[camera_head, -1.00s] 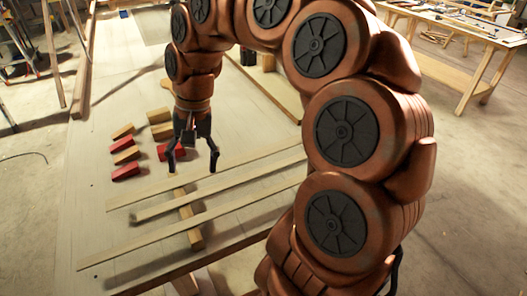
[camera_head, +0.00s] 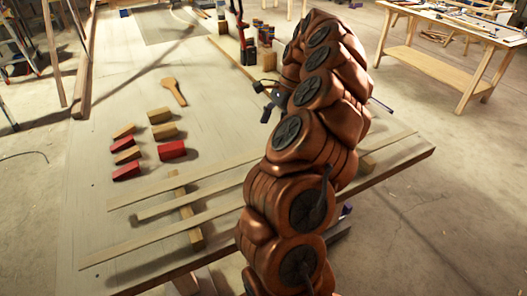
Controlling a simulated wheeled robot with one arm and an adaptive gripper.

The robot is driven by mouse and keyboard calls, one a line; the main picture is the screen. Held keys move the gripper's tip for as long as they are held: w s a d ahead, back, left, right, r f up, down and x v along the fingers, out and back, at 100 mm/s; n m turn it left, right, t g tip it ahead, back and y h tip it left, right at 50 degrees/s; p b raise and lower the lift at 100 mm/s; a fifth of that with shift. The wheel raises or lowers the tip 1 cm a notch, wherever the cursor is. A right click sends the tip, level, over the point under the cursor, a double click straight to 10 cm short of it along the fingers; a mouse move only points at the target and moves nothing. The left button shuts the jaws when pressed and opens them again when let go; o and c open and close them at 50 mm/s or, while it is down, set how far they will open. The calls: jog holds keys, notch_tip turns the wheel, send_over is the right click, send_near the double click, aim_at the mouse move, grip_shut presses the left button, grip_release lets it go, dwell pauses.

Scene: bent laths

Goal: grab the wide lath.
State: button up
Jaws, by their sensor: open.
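Three long pale laths lie slantwise across two wooden crosspieces on the table: a back lath (camera_head: 150,189), a middle lath (camera_head: 160,211) and a front lath (camera_head: 150,239). The front one looks somewhat broader, but I cannot tell for sure which is the wide lath. My arm hides their middle stretch. My gripper (camera_head: 262,101) is partly behind my arm, above the table beyond the laths. Its dark fingers stand apart and empty, touching no lath.
The left crosspiece (camera_head: 184,207) supports the laths. Several wood and red blocks (camera_head: 171,150) lie left of my gripper, with a wooden mallet (camera_head: 174,91) behind them. Small tools (camera_head: 248,52) stand farther back. A workbench (camera_head: 450,50) is at the far right.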

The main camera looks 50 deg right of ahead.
aim_at(263, 151)
jog(key=shift+x, duration=1.05)
jog(key=shift+a+f+p, duration=0.15)
jog(key=shift+f+p, duration=0.55)
jog(key=shift+p, duration=0.15)
jog(key=shift+p+x, duration=0.6)
jog(key=shift+x, duration=1.25)
jog(key=shift+s+f, duration=0.1)
jog(key=shift+s, duration=0.05)
jog(key=shift+c, duration=0.4)
jog(key=c, duration=1.2)
jog(key=shift+c, duration=0.2)
